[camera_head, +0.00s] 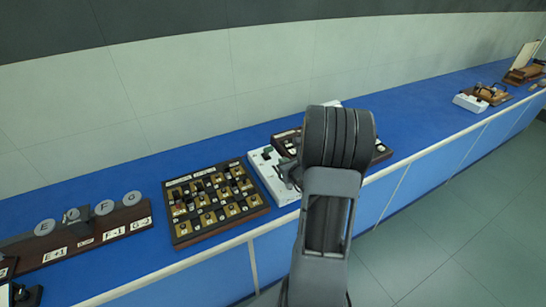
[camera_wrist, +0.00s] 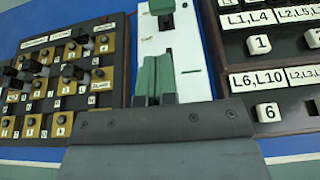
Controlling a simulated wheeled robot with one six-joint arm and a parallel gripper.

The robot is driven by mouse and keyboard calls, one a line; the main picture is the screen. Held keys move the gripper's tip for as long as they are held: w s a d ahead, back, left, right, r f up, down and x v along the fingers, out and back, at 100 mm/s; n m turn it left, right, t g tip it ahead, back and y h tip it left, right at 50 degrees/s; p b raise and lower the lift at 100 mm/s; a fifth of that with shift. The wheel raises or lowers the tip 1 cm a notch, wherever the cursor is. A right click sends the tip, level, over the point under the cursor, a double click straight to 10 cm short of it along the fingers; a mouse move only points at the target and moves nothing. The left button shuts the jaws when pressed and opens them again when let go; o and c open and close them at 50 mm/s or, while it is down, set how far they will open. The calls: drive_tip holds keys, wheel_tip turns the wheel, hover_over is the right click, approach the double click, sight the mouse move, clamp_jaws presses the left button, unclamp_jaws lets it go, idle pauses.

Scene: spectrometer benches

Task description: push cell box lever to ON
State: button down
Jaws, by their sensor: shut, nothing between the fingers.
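A white box (camera_head: 268,178) stands on the blue bench, between a dark board and my arm. It also fills the upper middle of the wrist view (camera_wrist: 192,62). A dark green knob-like part (camera_head: 267,152) sits near its far end and shows at the top of the wrist view (camera_wrist: 162,7); I cannot tell whether this is the lever. No ON marking is readable. My gripper (camera_wrist: 157,58) is shut and empty, its greenish fingers over the white box. I cannot tell whether they touch it. In the head view my arm hides part of the box's right side.
Left of the white box is a brown board (camera_head: 180,228) with several brass terminals and dark knobs. A dark panel (camera_wrist: 240,60) with white numbered buttons is close on the right. A long brown unit (camera_head: 110,225) with round dials lies at far left.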

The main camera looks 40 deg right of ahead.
sight(268, 152)
drive_tip(key=p+x, duration=0.2)
drive_tip(key=x, duration=0.8)
drive_tip(key=shift+r, duration=0.2)
